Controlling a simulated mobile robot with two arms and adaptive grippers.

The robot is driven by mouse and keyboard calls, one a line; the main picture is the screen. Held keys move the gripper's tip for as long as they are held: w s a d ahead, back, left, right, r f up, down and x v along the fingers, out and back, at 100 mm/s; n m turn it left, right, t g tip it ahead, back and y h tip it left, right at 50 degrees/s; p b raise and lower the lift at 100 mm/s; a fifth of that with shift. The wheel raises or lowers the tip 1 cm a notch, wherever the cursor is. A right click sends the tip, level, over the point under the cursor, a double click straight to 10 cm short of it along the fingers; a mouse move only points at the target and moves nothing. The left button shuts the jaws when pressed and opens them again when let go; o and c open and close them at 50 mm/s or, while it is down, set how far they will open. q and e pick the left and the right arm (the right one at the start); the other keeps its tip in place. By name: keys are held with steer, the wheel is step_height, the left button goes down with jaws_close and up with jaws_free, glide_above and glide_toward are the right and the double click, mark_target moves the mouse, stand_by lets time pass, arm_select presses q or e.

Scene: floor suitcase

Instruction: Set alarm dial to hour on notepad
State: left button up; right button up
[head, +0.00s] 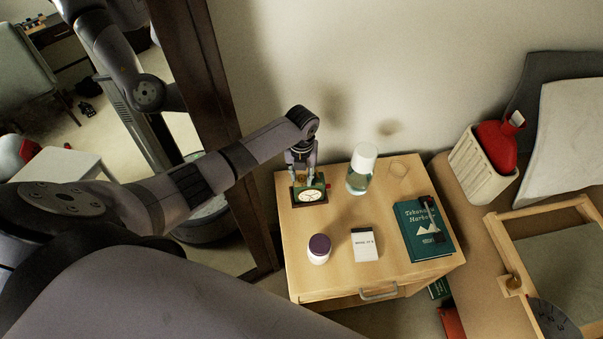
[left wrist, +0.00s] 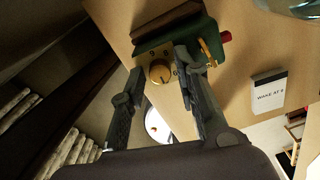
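The green alarm clock (head: 311,195) stands at the back left of the wooden nightstand, its white face to the front. The white notepad (head: 365,244) lies at the front middle of the nightstand. In the left wrist view the notepad (left wrist: 269,93) reads "WAKE AT" and a digit, likely 8. My right gripper is not in view.
A dark-framed mirror stands left; a white basket (head: 482,167) stands right.

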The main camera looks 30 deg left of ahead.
arm_select(q)
jaws_close()
stand_by(0.4)
